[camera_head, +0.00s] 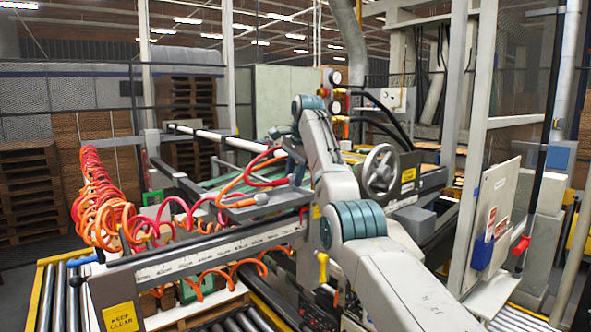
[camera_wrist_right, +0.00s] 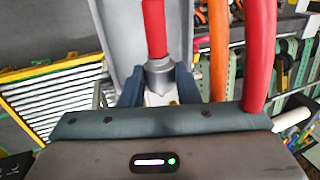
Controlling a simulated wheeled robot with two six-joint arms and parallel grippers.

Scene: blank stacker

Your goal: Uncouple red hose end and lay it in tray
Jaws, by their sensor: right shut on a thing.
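The red hose end (camera_wrist_right: 154,28) shows in the right wrist view, with a grey collar (camera_wrist_right: 159,70) at its tip. My right gripper (camera_wrist_right: 159,88) is shut on this collar, one dark blue finger on each side. A grey tray (camera_wrist_right: 118,28) with raised edges lies behind the hose end in that view; I cannot tell whether they touch. In the head view the tray (camera_head: 240,212) sits on the long grey beam, below my right wrist. My arm partly hides the gripper there. My left gripper is not in view.
Coiled orange and red hoses (camera_head: 100,205) hang at the left and loop towards the tray. An orange hose (camera_wrist_right: 219,50) and another red hose (camera_wrist_right: 260,50) pass close to the right gripper. A grey beam (camera_head: 200,255) with a yellow sign runs below. A handwheel (camera_head: 381,170) stands right.

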